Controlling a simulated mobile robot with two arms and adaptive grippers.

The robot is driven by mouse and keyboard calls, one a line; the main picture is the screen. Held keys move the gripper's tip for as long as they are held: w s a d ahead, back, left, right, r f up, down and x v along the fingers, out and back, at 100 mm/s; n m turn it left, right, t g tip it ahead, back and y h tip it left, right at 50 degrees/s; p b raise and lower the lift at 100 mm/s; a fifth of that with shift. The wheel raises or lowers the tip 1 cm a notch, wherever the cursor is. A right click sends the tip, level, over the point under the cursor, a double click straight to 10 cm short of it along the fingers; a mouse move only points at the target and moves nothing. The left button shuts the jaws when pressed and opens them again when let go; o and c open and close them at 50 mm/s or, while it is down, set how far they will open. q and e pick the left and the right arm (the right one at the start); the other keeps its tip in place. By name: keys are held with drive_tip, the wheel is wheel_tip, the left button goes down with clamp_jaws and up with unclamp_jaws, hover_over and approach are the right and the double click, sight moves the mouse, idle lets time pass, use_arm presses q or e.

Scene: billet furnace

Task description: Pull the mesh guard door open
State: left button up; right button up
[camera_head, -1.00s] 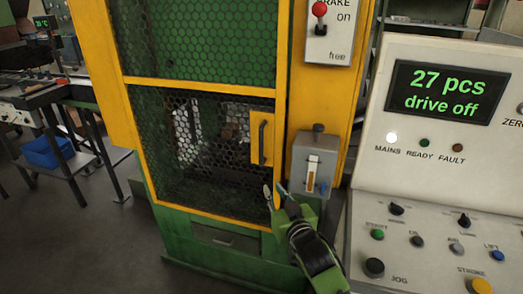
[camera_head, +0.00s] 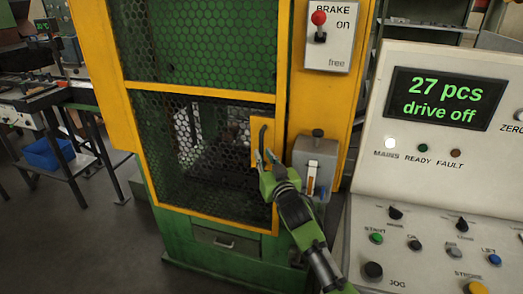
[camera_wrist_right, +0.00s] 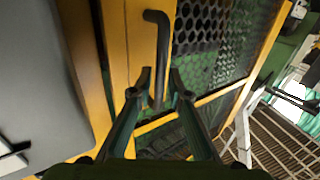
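The mesh guard door (camera_head: 166,150) has a yellow frame and dark hexagonal mesh and looks closed on the green machine. Its black bar handle (camera_head: 262,137) stands upright on a yellow plate at the door's right side. My right gripper (camera_head: 264,158) is at the handle's lower end. In the right wrist view, the open fingers (camera_wrist_right: 160,80) lie on either side of the lower part of the handle (camera_wrist_right: 160,45), with gaps visible. The fingers partly cover the handle's lower end in the head view. My left gripper is not in view.
A grey box with a gauge (camera_head: 315,165) sits just right of the handle, close to my right gripper. A control console (camera_head: 430,150) fills the right side. The brake lever panel (camera_head: 328,35) is above. Open floor (camera_head: 75,235) lies to the left.

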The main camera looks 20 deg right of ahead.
drive_tip(key=shift+w, duration=1.45)
clamp_jaws()
